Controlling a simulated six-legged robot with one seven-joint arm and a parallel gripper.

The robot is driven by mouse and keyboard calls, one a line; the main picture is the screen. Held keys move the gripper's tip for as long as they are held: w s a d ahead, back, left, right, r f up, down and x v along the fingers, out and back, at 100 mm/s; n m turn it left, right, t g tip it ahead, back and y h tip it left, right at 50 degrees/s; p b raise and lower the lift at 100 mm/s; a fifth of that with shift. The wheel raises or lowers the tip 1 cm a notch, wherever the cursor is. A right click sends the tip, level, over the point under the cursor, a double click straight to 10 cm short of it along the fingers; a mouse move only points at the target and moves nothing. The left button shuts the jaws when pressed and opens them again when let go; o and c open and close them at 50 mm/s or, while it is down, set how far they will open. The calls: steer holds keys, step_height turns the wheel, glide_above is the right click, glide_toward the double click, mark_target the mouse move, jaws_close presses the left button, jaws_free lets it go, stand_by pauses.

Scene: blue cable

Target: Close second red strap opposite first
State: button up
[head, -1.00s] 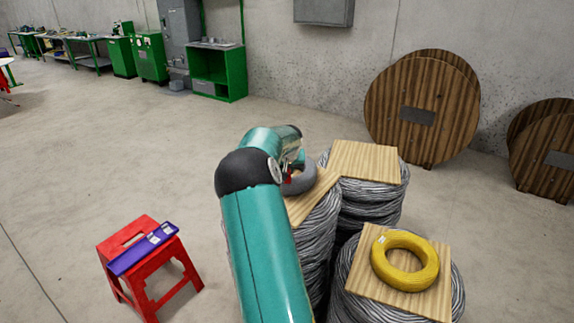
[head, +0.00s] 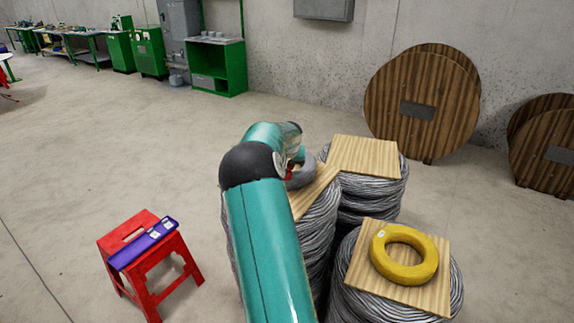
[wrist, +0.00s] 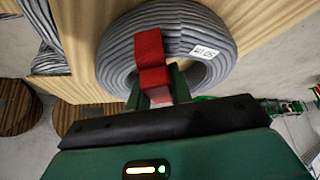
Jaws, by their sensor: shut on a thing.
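A grey cable coil (wrist: 112,62) with a white label (wrist: 204,52) fills the upper middle of the wrist view. It lies on a wooden board (wrist: 265,45). A red strap (wrist: 149,47) crosses the near side of the coil. My gripper (wrist: 156,92) is shut on the red strap, with red material between its green fingers. In the head view the coil (head: 302,176) is largely hidden behind my arm, and only a little red shows at the gripper (head: 290,173). No other strap can be made out.
A yellow coil (head: 404,254) lies on a board on a cable stack at the right. Another board-topped stack (head: 365,157) stands behind. A red stool (head: 150,255) with a purple item (head: 143,243) stands at left. Wooden reels (head: 421,105) lean near the wall. Open floor lies left.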

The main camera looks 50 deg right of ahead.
steer(key=shift+f, duration=0.25)
steer(key=shift+r, duration=0.1)
steer(key=shift+r, duration=0.35)
steer(key=shift+r, duration=0.15)
steer(key=shift+f, duration=0.4)
stand_by(0.7)
steer(key=shift+f, duration=0.2)
steer(key=shift+r, duration=0.3)
stand_by(1.2)
steer(key=shift+f, duration=0.35)
